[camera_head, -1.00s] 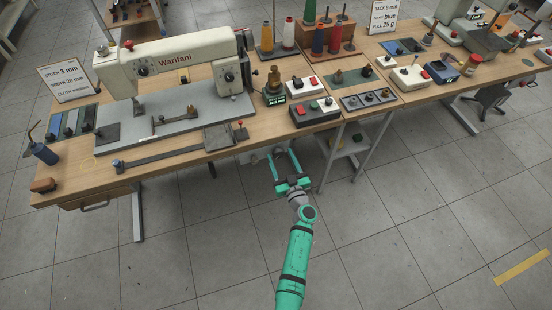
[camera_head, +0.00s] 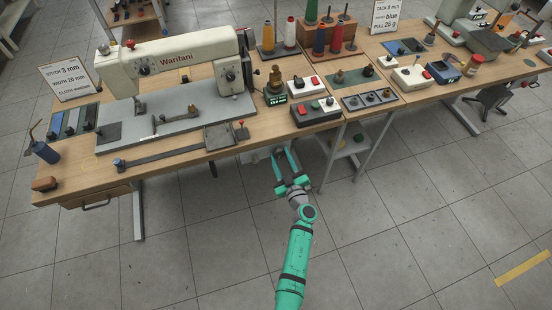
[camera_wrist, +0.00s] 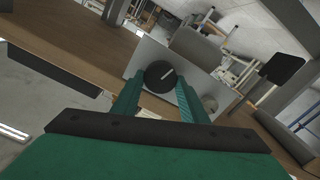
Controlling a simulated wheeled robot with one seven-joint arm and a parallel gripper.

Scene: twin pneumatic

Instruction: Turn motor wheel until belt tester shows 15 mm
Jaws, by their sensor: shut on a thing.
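In the wrist view, a round black wheel (camera_wrist: 159,75) with a white line sits on the face of a pale grey housing (camera_wrist: 146,52). The two green fingers of my gripper (camera_wrist: 160,88) are shut on it, one on either side. In the head view my gripper (camera_head: 284,160) is below the table's front edge, and the wheel is hidden there. A brass-topped device (camera_head: 275,86) with a small green display stands on the table. Its reading is too small to make out, and I cannot tell whether it is the belt tester.
The wooden table edge (camera_head: 180,165) runs above my gripper. A sewing machine (camera_head: 175,62) stands at the left, and a box with red and white buttons (camera_head: 315,112) stands near the front edge. A shelf (camera_head: 347,146) is under the table to the right. Floor in front is clear.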

